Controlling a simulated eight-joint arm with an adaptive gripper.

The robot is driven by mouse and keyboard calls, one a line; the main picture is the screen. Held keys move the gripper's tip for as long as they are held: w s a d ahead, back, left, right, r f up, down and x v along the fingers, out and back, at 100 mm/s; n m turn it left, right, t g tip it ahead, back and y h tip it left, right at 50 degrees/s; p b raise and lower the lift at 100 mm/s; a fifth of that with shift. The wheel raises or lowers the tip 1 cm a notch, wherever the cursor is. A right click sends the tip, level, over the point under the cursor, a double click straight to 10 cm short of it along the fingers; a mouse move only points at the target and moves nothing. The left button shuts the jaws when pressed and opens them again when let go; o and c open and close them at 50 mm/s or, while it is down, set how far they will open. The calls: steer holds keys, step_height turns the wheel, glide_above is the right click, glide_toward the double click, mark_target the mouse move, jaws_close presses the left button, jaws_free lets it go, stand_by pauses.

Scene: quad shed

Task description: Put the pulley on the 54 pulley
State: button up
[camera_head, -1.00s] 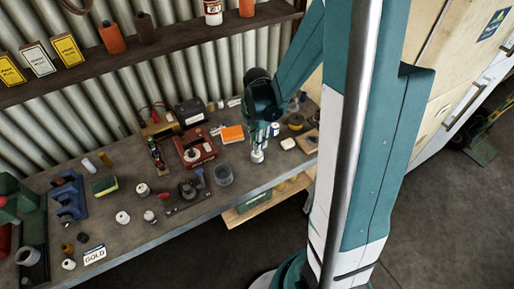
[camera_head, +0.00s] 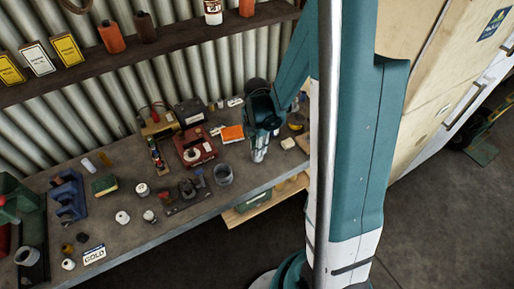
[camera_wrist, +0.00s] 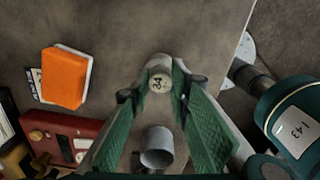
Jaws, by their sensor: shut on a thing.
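My gripper (camera_wrist: 158,78) is shut on a small pale grey round piece (camera_wrist: 159,66), taken as the pulley, with a dark number on it that I cannot read for sure. In the head view my gripper (camera_head: 258,157) is low over the right part of the bench, and its fingers largely hide the held piece. Several small whitish round pieces stand at the bench's left and middle, such as one near the front (camera_head: 122,217) and one farther back (camera_head: 142,189). Their numbers are too small to read, so I cannot tell which is the 54 pulley.
A grey open cup (camera_wrist: 157,150) stands near my gripper; it also shows in the head view (camera_head: 223,175). A red box (camera_head: 194,150) and an orange block (camera_wrist: 66,77) are close by. A GOLD sign (camera_head: 94,254) lies at the front left. The bench's front middle is mostly clear.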

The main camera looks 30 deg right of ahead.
steer(key=o, duration=0.9)
steer(key=shift+r, duration=0.1)
step_height(320, 180, up, 12)
steer(key=shift+p, duration=0.3)
stand_by(0.4)
stand_by(0.7)
